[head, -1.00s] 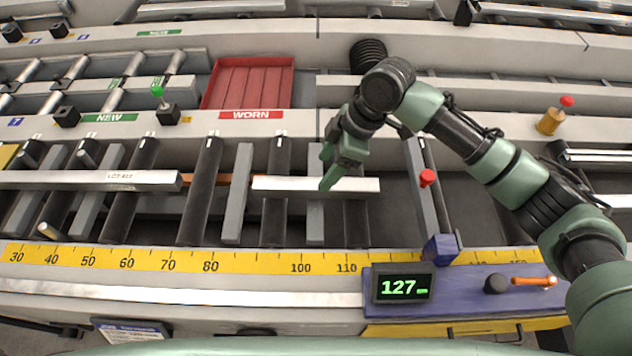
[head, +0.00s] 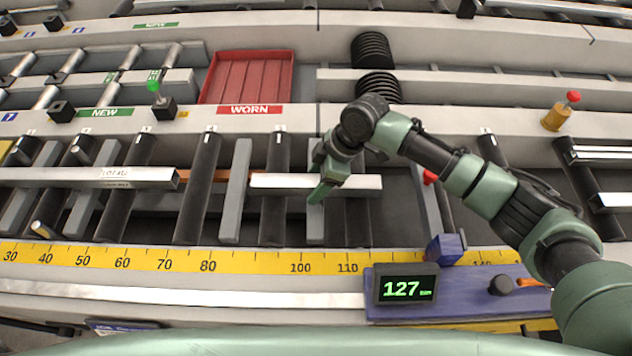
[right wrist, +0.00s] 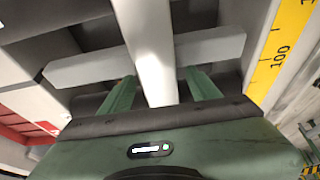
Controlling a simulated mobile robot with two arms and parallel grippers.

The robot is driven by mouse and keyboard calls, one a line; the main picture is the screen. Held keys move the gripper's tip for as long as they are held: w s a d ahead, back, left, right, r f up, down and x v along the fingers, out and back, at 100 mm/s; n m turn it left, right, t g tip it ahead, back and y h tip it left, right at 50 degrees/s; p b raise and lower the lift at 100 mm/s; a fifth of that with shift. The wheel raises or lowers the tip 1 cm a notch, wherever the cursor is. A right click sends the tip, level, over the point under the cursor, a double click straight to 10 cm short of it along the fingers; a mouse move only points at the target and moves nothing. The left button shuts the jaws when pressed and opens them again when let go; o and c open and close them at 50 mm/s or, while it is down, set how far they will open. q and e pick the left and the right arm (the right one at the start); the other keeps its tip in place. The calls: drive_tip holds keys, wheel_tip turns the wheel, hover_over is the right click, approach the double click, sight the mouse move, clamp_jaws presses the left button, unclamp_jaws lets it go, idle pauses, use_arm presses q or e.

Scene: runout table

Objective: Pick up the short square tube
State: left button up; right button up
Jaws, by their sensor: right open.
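The short square tube (head: 280,181) is a pale, shiny bar lying level across the dark rollers and grey slats, behind the yellow scale. My right gripper (head: 322,192) is at the right half of the tube and hides part of it. In the right wrist view the tube (right wrist: 150,45) runs between the two open fingers of the gripper (right wrist: 163,92), with a gap visible on the right side. My left gripper is not in view.
A longer square tube (head: 80,177) with a lot label lies to the left, in line. A red WORN tray (head: 247,78) is behind. A purple block (head: 443,248) and a display reading 127 (head: 405,289) are at the front right. A red-topped knob (head: 430,177) stands nearby.

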drive_tip(key=shift+c, duration=0.3)
clamp_jaws()
drive_tip(key=shift+r, duration=0.1)
drive_tip(key=shift+r, duration=0.1)
